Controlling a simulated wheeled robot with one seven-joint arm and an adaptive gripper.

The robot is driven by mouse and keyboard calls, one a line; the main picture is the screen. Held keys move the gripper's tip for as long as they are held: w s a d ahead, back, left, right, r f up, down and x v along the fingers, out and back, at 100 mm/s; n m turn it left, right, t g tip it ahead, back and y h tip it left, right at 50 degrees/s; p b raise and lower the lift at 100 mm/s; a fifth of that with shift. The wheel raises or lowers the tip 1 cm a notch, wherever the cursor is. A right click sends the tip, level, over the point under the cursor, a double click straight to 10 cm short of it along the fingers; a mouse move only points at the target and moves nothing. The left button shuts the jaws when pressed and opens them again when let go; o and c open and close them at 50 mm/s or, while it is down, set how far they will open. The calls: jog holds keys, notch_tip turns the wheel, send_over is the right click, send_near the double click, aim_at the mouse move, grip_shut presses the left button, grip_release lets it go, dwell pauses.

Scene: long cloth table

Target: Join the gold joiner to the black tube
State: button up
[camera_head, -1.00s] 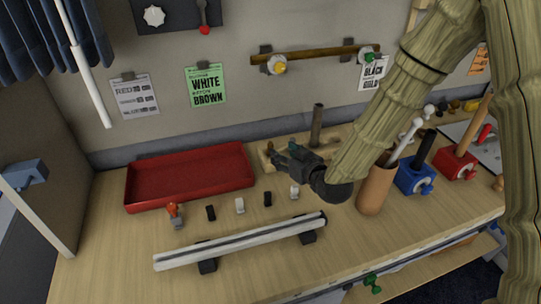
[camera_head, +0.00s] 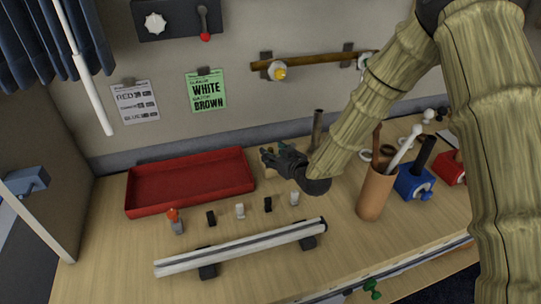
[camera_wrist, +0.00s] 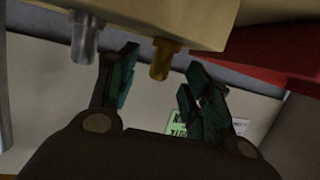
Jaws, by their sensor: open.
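The gold joiner (camera_wrist: 162,58) shows in the wrist view as a short amber-gold peg on a pale wooden block (camera_wrist: 200,16). A clear grey joiner (camera_wrist: 83,42) sits beside it on the same block. My gripper (camera_wrist: 161,66) is open, with one finger on each side of the gold joiner in the picture; I cannot tell whether either touches it. In the head view my gripper (camera_head: 270,156) is at the wooden block, right of the red tray, and hides most of the block. A black tube (camera_head: 425,151) stands tilted in a blue holder (camera_head: 413,182).
The red tray (camera_head: 190,207) lies at left. Small black and white clips and a white rail (camera_head: 238,249) are in front. A brown tube (camera_head: 317,128) stands behind my gripper. A tan cup (camera_head: 373,195) with rods stands right, close to my arm. A red holder (camera_head: 447,168) is partly hidden.

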jog(key=shift+p+x, duration=0.3)
jog(key=shift+x, duration=1.15)
jog(key=c, duration=1.1)
jog(key=shift+r, duration=0.1)
